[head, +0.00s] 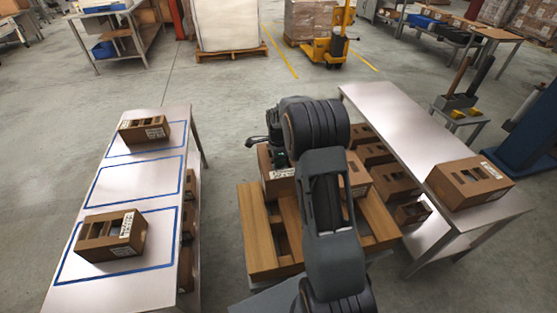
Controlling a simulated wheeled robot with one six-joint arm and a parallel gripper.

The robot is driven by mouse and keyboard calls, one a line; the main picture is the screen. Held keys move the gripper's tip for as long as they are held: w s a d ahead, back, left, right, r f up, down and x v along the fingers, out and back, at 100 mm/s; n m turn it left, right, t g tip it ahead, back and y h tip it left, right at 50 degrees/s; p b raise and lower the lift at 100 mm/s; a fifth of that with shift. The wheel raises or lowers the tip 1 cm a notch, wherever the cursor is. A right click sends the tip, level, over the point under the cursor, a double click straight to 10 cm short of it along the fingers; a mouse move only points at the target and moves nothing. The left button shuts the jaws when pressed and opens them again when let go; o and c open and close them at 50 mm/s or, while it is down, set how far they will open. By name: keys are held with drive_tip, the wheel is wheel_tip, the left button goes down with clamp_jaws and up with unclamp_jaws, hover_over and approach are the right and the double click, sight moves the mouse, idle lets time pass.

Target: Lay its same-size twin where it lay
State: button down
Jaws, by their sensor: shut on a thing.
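My gripper (272,145) is at the far end of my dark arm, above the wooden pallet between the two tables. It is shut on a brown carton (274,182) with a white label; the arm hides much of the carton and the fingertips. On the left table (125,287), blue lines mark three areas. A small carton (144,130) lies in the far area, the middle area (136,181) is empty, and a larger carton (110,235) lies in the near area. Another carton (468,183) sits on the right table (398,115).
The wooden pallet (258,228) stands in the middle, partly behind my arm. More cartons (395,182) stand below the right table's edge, and some show under the left table (188,220). A yellow pallet truck (328,48) stands far back. Open floor (225,120) lies beyond the left table.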

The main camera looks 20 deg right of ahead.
drive_tip(key=shift+f, duration=0.15)
wheel_tip(320, 180, down, 11)
drive_tip(key=b, duration=0.7)
idle(0.7)
drive_tip(key=shift+f+b, duration=0.35)
drive_tip(key=shift+b, duration=0.05)
idle(0.3)
drive_tip(key=c, duration=0.8)
unclamp_jaws()
drive_tip(key=shift+c, duration=0.2)
wheel_tip(320, 180, up, 14)
drive_tip(key=shift+f+p, duration=0.1)
drive_tip(key=shift+p, duration=0.5)
